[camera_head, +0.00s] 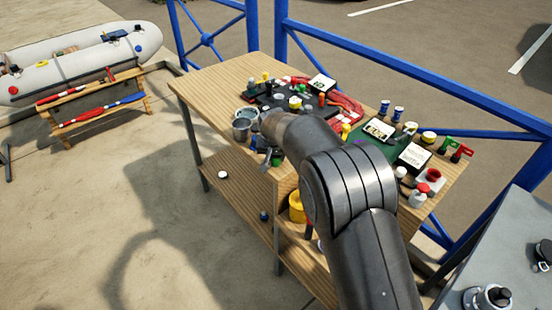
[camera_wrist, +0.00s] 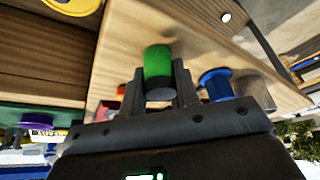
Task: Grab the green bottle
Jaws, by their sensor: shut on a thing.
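The green bottle (camera_wrist: 157,66) shows in the wrist view as a short green cylinder with a dark grey end. It sits between the two fingers of my gripper (camera_wrist: 158,88), which is shut on it. In the head view my gripper (camera_head: 267,161) is at the front edge of the wooden table (camera_head: 212,90), partly hidden by my arm. A small patch of green (camera_head: 277,161) shows there beside the fingers. I cannot tell whether the bottle touches any surface.
Metal cups (camera_head: 241,129) stand near the table's front edge, left of my gripper. A blue spool (camera_wrist: 217,84) and a grey cylinder (camera_wrist: 254,92) are close by in the wrist view. Several small items crowd the tabletop. A yellow container (camera_head: 297,207) is on the lower shelf.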

